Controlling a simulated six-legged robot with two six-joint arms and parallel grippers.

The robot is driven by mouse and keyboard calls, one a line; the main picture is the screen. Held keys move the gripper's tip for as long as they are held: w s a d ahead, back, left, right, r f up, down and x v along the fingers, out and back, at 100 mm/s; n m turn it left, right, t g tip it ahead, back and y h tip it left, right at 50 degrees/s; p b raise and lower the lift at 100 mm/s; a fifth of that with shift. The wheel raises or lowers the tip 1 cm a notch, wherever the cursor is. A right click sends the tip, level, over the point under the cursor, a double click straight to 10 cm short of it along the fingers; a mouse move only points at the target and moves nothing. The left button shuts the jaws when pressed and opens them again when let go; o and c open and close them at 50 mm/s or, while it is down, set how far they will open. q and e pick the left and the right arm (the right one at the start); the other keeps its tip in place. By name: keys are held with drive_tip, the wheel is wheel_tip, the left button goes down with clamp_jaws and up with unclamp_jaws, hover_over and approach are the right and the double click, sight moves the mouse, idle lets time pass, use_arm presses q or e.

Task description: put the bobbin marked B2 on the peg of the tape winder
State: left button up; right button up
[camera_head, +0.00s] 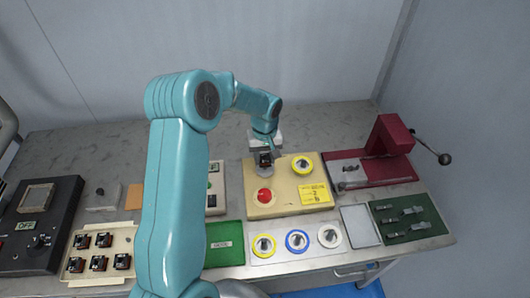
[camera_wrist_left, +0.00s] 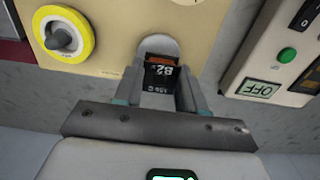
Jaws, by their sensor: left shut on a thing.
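My left gripper (camera_head: 264,150) is shut on the bobbin marked B2 (camera_wrist_left: 160,78), a small dark block with a copper-coloured top edge and white lettering. In the head view the bobbin (camera_head: 265,160) is over the left back part of the beige winder (camera_head: 285,208). In the left wrist view it is between the fingers of the gripper (camera_wrist_left: 160,95), in front of a grey round plate (camera_wrist_left: 158,46) on the beige face. The peg is hidden; I cannot tell whether the bobbin touches it. My right gripper is not in view.
The winder has a red button (camera_head: 264,196) and a yellow display (camera_head: 313,194). A tray of dark bobbins (camera_head: 122,240) lies left, tape rolls on a grey tray (camera_head: 279,253) in front. A red machine (camera_head: 388,140) with a crank stands right. A switch box (camera_wrist_left: 290,50) flanks the winder.

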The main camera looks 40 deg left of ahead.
use_arm(q)
drive_tip(key=shift+f, duration=0.25)
drive_tip(key=shift+w, duration=0.15)
drive_tip(key=shift+f, duration=0.1)
idle(0.4)
idle(0.3)
